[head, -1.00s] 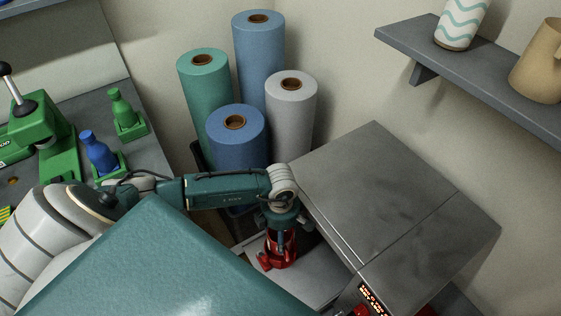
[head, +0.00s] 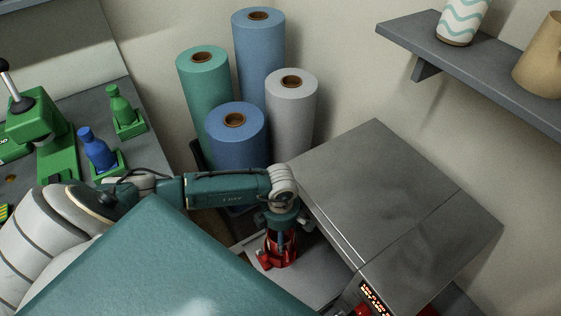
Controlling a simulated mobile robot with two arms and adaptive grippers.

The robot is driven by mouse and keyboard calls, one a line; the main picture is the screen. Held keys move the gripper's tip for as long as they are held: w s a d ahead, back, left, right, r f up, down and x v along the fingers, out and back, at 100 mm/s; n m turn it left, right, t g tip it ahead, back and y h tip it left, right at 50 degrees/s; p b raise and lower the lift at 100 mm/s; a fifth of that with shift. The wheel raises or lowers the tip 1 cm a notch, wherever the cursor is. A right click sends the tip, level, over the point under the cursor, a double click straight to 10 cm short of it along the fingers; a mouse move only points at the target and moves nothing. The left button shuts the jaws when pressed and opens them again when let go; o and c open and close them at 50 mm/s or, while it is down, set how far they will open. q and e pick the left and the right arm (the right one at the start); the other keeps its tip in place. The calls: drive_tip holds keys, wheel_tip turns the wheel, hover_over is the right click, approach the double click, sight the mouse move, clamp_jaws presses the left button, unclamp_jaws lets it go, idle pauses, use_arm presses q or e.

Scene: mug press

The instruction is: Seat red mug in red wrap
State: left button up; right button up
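A red object (head: 268,259), which looks like the red mug or its red wrap, stands on the light grey surface (head: 310,282) left of the grey machine. I cannot tell mug and wrap apart here. My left gripper (head: 279,241) points down over the red object, its fingers reaching to it; the wrist hides the fingertips, so I cannot tell whether they are shut on it. My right gripper is not in view. A large teal part of my own body covers the bottom middle.
The grey metal machine (head: 375,190) with a lit display (head: 376,297) stands right of the gripper. Tall rolls, including a white one (head: 291,125), stand behind the arm. Green and blue bottles (head: 97,151) stand on the left bench. A shelf (head: 470,70) holds a patterned cup and tan jug.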

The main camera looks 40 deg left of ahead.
use_arm(q)
drive_tip(key=shift+f+b, duration=1.25)
drive_tip(key=shift+f, duration=0.2)
drive_tip(key=o, duration=1.5)
